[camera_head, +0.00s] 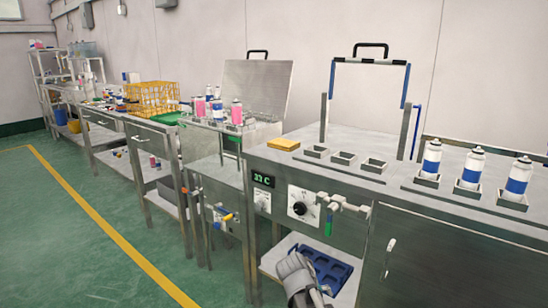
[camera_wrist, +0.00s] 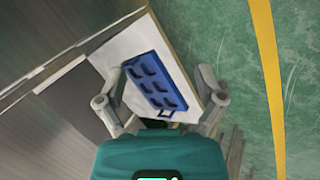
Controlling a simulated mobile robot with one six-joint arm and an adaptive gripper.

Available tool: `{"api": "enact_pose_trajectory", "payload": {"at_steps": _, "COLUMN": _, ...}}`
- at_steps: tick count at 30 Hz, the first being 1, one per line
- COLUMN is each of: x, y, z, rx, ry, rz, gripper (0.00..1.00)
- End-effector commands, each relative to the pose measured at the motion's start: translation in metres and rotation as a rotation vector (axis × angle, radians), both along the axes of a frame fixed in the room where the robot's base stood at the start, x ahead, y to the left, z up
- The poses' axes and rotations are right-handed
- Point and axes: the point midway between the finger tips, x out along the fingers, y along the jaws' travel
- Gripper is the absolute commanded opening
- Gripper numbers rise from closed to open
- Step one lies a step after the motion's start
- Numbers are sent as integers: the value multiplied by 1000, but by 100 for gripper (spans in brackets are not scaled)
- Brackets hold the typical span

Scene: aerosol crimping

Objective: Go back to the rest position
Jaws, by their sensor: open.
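My gripper (camera_wrist: 160,82) is open and empty in the wrist view, its two grey fingers spread apart and pointing down. Below it in that view is a blue tray (camera_wrist: 157,82) with several pockets, lying on a white lower shelf (camera_wrist: 117,46). I cannot tell the exact height between fingers and tray. In the head view a grey part of my arm shows at the bottom, in front of the shelf, and the blue tray (camera_head: 322,268) lies behind it. The fingertips are not clear there.
A steel bench (camera_head: 330,170) holds three white-and-blue cans (camera_head: 470,168) in square holders at right and three empty holders (camera_head: 343,160). A yellow block (camera_head: 283,144) lies on it. Valves (camera_head: 343,204) protrude from its front. Green floor (camera_head: 100,210) with a yellow line is clear at left.

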Motion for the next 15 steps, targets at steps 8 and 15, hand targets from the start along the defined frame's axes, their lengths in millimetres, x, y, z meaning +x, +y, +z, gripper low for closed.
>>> {"api": "enact_pose_trajectory", "payload": {"at_steps": 8, "x": -44, "y": -28, "z": -7, "rx": 280, "ry": 63, "rz": -196, "gripper": 87}}
{"api": "enact_pose_trajectory", "payload": {"at_steps": 15, "x": -64, "y": -35, "z": -7, "rx": 430, "ry": 90, "rz": -291, "gripper": 87}}
